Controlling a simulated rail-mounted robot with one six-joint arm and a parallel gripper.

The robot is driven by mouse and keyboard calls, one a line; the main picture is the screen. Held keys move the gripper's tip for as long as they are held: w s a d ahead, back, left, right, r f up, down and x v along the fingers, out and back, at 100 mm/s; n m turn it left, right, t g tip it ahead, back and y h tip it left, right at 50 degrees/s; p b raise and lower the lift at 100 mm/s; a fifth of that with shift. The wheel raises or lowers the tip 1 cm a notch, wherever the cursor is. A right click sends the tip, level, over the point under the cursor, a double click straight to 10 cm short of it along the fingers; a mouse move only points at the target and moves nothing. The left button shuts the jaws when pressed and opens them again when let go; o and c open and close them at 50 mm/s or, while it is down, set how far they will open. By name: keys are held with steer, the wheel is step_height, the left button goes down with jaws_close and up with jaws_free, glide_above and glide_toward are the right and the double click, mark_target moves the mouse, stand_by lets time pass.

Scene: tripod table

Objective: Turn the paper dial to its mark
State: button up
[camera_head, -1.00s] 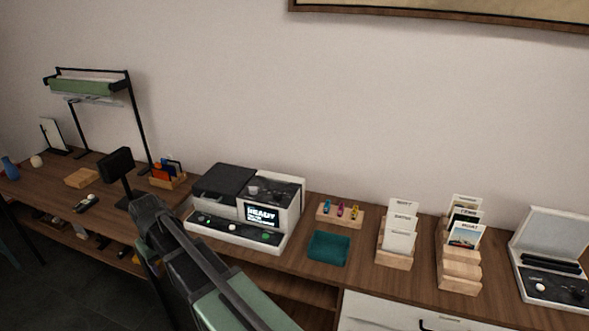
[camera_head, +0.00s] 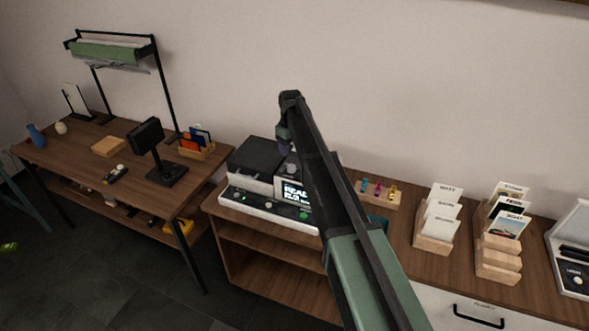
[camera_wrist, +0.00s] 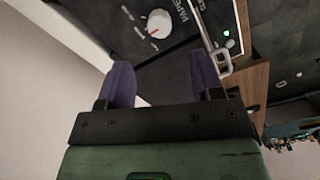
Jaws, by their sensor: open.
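The paper dial (camera_wrist: 159,23) is a round white knob with a red mark on the printer's dark panel, near the top of the wrist view. Part of the word "PAPER" is printed beside it, with small marks around it. My gripper (camera_wrist: 161,75) is open, its purple fingers apart with nothing between them. The dial lies beyond the fingertips, apart from them. In the head view my gripper (camera_head: 285,135) is above the right part of the printer (camera_head: 252,170), and my arm hides the dial there.
The printer has a lit screen (camera_head: 296,191) and a front strip with a green light. A rack of coloured vials (camera_head: 378,189) stands to its right, then card holders (camera_head: 436,232). A black stand (camera_head: 158,160) is on the left table. A wall rises behind.

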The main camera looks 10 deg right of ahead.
mark_target(292, 166)
step_height(292, 166, down, 9)
steer(key=b, duration=0.7)
steer(key=shift+r, duration=0.25)
steer(key=c, duration=0.9)
